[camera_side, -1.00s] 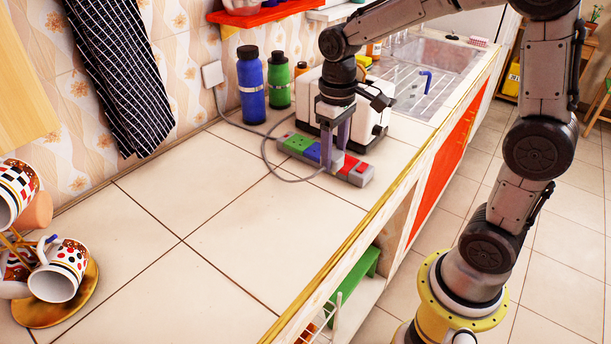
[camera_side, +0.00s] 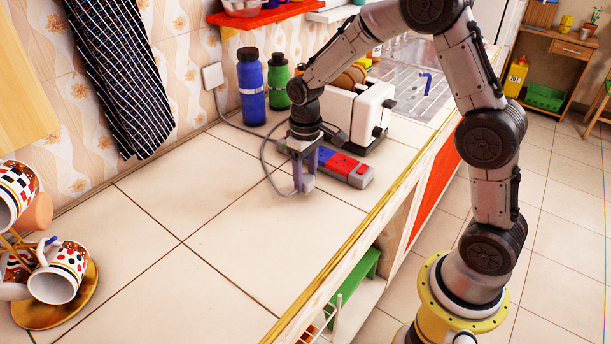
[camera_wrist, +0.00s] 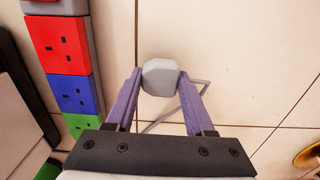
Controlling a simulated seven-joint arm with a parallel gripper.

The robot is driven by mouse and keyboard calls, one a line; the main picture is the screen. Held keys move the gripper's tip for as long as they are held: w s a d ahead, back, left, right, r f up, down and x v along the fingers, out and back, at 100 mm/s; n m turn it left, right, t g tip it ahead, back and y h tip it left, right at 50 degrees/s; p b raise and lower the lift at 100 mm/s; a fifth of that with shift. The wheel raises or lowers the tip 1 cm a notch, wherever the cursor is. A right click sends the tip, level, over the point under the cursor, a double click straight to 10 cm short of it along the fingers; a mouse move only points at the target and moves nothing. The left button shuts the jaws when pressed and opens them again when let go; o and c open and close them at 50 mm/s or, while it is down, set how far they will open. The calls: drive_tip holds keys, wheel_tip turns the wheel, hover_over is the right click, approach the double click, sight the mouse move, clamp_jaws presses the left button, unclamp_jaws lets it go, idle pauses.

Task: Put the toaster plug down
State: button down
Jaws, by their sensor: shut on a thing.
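My gripper (camera_side: 305,183) is shut on the toaster plug, a small light grey plug. The plug (camera_wrist: 160,77) shows between the two purple fingers in the wrist view, where the gripper (camera_wrist: 160,80) is seen from above. In the side view the fingers point down in front of the power strip, close to the bare counter tiles; I cannot tell whether the plug touches them.
A blue bottle (camera_side: 252,90) and a green bottle (camera_side: 279,82) stand by the wall. The plug's grey cord loops on the counter. The tiled counter (camera_side: 200,210) is clear to the left, up to a mug rack (camera_side: 60,272). A gold edge (camera_side: 330,258) borders the front.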

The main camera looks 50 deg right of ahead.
sight(305, 177)
drive_tip(key=shift+f, duration=0.55)
drive_tip(key=shift+c, duration=1.3)
unclamp_jaws()
wheel_tip(305, 177, up, 12)
drive_tip(key=s+a+r+t, duration=0.1)
drive_tip(key=s+r+t, duration=0.1)
drive_tip(key=s+r, duration=0.45)
drive_tip(key=s+a+f+t, duration=0.1)
drive_tip(key=s+a+t, duration=0.1)
drive_tip(key=s, duration=1.5)
drive_tip(key=shift+t, duration=0.8)
